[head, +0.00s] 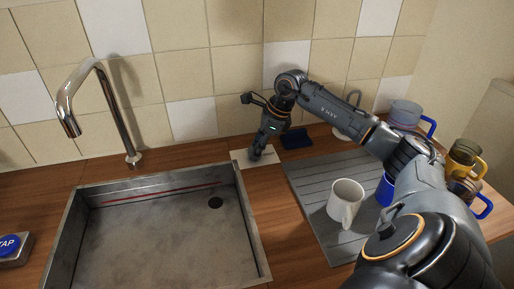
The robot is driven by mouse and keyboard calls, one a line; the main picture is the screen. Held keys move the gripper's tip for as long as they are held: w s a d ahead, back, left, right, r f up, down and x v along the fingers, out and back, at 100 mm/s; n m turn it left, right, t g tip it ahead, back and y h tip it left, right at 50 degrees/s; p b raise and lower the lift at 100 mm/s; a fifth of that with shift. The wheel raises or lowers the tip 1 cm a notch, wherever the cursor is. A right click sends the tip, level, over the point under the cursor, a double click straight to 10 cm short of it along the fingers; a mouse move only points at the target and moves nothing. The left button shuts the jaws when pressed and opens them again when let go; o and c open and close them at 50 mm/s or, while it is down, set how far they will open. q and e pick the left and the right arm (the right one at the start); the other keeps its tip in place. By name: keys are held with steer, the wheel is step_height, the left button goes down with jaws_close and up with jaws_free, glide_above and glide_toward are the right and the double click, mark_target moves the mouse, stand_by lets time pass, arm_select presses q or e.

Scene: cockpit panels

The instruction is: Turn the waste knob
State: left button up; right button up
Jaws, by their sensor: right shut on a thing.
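My right arm comes in from the right and reaches over the drying board to the back of the counter. My right gripper (258,151) points down and is shut on the waste knob, just right of the sink's back right corner. The knob is hidden by the fingers, so its turn angle cannot be told. A pale flat plate (240,155) shows around the fingertips. My left gripper is not in view.
A curved chrome tap (128,130) stands behind the sink. A blue item (296,139) lies right of the gripper. A white mug (345,202) stands on the grey drying board (310,185), with several coloured mugs farther right. A blue TAP button (10,246) is far left.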

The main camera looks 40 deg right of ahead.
steer(key=m+h+b, duration=0.1)
steer(key=m, duration=0.2)
steer(key=shift+a+t, duration=0.1)
steer(key=shift+t, duration=0.3)
steer(key=m+h, duration=0.1)
steer(key=m, duration=0.1)
steer(key=m+h+b, duration=0.1)
steer(key=m, duration=0.1)
steer(key=shift+a+m, duration=0.2)
steer(key=shift+m, duration=0.2)
steer(key=m+h, duration=0.1)
steer(key=m, duration=0.3)
steer(key=shift+a+m+h+b, duration=0.15)
steer(key=shift+m+h+b, duration=0.15)
steer(key=shift+h+b, duration=0.1)
steer(key=shift+w+m+g+h, duration=0.1)
steer(key=shift+m+g+h, duration=0.5)
steer(key=shift+m, duration=1.4)
steer(key=o, duration=1.2)
steer(key=v, duration=1.2)
steer(key=shift+a, duration=0.1)
